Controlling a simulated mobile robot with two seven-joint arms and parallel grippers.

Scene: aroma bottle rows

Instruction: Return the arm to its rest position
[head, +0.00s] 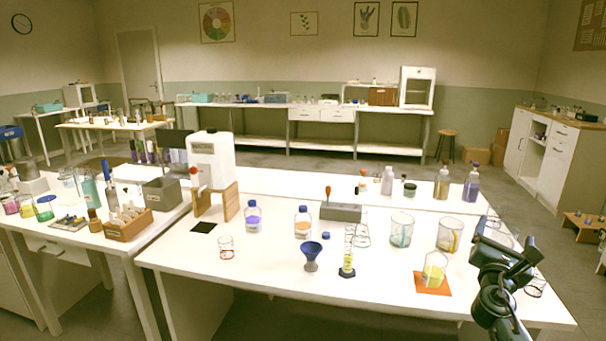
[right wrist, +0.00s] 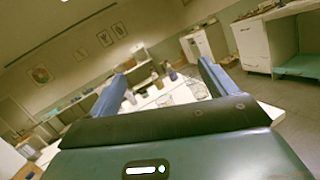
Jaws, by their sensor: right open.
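My right gripper (head: 519,254) is raised over the right end of the white table (head: 250,281) in the head view. In the right wrist view its two blue-grey fingers (right wrist: 160,88) stand wide apart with nothing between them. Below and left of it, a beaker with yellow liquid (head: 434,270) stands on an orange mat (head: 445,289). My left gripper does not show in the head view.
Two glass beakers (head: 401,230), a blue funnel (head: 311,255), a small cylinder with yellow liquid (head: 347,264) and blue-capped bottles (head: 302,222) stand on the table. Wire rings (head: 536,286) lie near the right arm.

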